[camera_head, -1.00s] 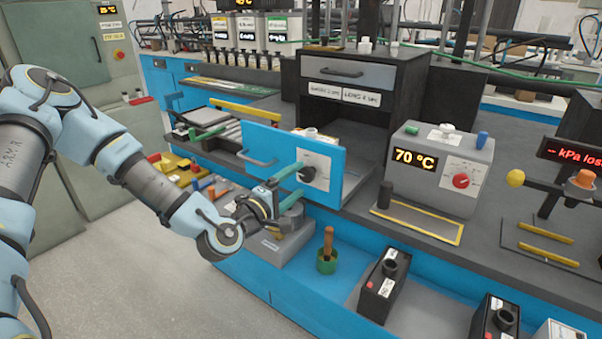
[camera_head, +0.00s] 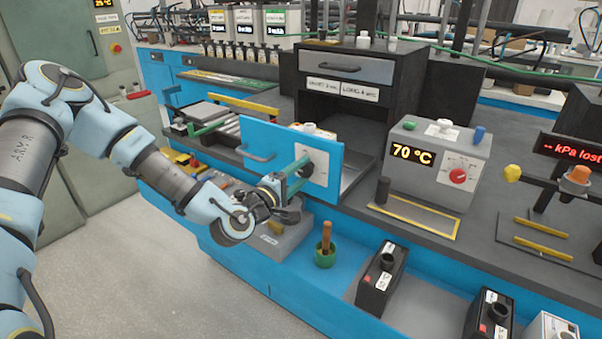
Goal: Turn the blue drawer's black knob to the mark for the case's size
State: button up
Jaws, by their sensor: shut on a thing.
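The blue drawer (camera_head: 262,137) has its blue front standing out ahead of the black cabinet, with a pale dial plate (camera_head: 319,158) on it. The black knob (camera_head: 307,171) sits on this plate, mostly covered by my gripper's green fingers. My gripper (camera_head: 302,168) reaches in from the lower left and is shut on the knob. The knob's pointer and the dial's marks are too small to read. A black case (camera_head: 382,280) with a round top stands on the low blue shelf, and another black case (camera_head: 488,318) stands further right. Which case is meant cannot be told.
The cabinet (camera_head: 345,68) carries two labels, one reading LONG. A grey box (camera_head: 440,165) showing 70 °C with a red knob stands right of the drawer. A green cup (camera_head: 325,257) with a wooden handle stands below. The floor at lower left is clear.

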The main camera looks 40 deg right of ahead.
grip_shut()
jog(key=shift+m+b, duration=0.3)
jog(key=m+b, duration=0.2)
jog(key=shift+f+m, duration=0.2)
jog(key=shift+m, duration=0.2)
jog(key=m+b, duration=0.2)
jog(key=shift+m, duration=0.4)
jog(key=m+b, duration=0.3)
jog(key=shift+r+m+b, duration=0.1)
jog(key=shift+m+b, duration=0.85)
jog(key=shift+m, duration=0.25)
